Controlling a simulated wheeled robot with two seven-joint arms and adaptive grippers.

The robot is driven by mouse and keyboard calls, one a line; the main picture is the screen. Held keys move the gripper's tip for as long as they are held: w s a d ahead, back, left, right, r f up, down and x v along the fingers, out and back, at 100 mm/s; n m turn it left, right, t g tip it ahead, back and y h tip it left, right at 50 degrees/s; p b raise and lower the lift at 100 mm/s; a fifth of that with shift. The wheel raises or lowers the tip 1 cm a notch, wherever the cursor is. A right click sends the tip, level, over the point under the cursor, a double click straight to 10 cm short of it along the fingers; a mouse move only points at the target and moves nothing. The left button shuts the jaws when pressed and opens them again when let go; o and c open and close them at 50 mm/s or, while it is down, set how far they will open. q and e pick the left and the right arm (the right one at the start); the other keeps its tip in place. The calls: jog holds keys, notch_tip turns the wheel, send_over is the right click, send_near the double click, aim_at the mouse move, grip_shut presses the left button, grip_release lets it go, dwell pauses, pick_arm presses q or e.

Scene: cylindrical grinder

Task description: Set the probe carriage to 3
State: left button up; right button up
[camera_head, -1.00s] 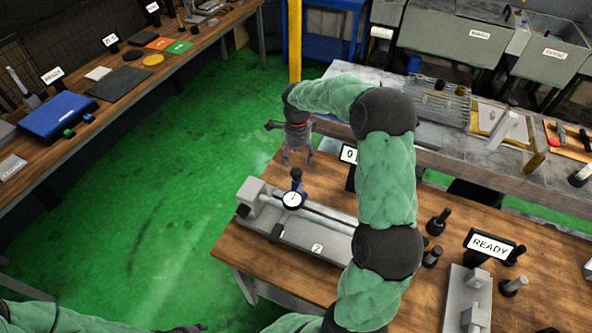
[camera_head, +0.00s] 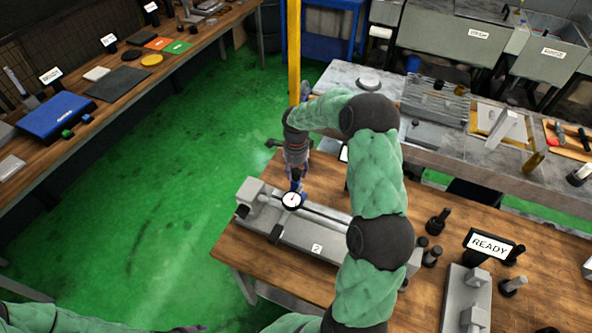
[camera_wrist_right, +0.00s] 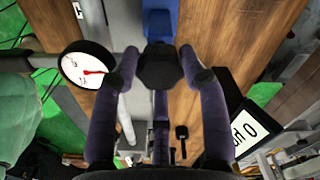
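The probe carriage has a dial gauge (camera_head: 292,201) with a white face and a blue post with a black knob; it stands near the left end of a grey bed (camera_head: 316,248) marked 2. My right gripper (camera_head: 296,176) points down over the post. In the wrist view the black knob (camera_wrist_right: 160,67) lies between the two purple fingertips of this gripper (camera_wrist_right: 159,62); contact is unclear. The dial (camera_wrist_right: 88,71) shows a red needle there.
A READY sign (camera_head: 490,246), black pegs and a grey fixture (camera_head: 466,303) stand on the wooden table (camera_head: 243,254) to the right. A grey bench (camera_head: 468,158) with trays lies behind. Green floor (camera_head: 150,210) is open to the left.

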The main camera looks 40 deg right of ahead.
grip_shut()
jog(key=shift+s+d, duration=0.3)
jog(key=shift+s, duration=0.05)
jog(key=s+d+b, duration=0.2)
jog(key=s+d, duration=0.4)
jog(key=s, duration=0.7)
jog(key=s+d+b, duration=0.2)
jog(key=s+d, duration=0.5)
jog(key=s, duration=0.6)
jog(key=shift+d, duration=0.2)
jog(key=o, duration=0.8)
grip_release()
